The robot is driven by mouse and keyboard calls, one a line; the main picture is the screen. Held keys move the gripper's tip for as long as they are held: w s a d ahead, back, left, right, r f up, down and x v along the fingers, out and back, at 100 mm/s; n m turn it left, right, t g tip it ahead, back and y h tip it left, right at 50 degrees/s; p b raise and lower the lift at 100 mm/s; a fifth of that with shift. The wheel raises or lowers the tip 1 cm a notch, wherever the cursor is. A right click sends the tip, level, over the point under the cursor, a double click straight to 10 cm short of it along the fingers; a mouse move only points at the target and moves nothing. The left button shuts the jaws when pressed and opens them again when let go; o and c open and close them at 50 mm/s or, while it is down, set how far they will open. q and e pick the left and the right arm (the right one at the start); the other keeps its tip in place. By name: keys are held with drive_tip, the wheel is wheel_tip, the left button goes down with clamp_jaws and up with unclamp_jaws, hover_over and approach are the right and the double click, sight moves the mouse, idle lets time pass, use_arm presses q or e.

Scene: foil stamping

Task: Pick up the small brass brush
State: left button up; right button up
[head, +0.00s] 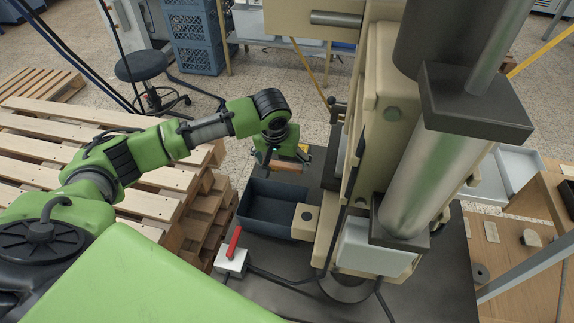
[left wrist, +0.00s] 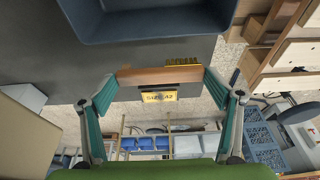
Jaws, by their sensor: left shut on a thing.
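The brass brush has a wooden handle (left wrist: 150,76) and short yellow bristles (left wrist: 181,62); its handle also shows in the head view (head: 288,164). My left gripper (left wrist: 160,80) is shut on the brush, with one finger at each end of the handle. In the head view my left gripper (head: 276,158) is beyond the dark blue-grey bin (head: 249,216), near the edge of the dark bench top. The bin looks empty. My right gripper is not in view.
A large beige press (head: 385,85) with a steel cylinder stands right of the bin. A white box with a red lever (head: 233,248) sits in front of the bin. Wooden pallets (head: 75,147) lie on the left. A black stool (head: 143,66) stands behind.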

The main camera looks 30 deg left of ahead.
use_arm(q)
drive_tip(key=s+r, duration=0.6)
drive_tip(key=s, duration=0.4)
drive_tip(key=shift+s+b, duration=0.35)
drive_tip(key=shift+b, duration=0.1)
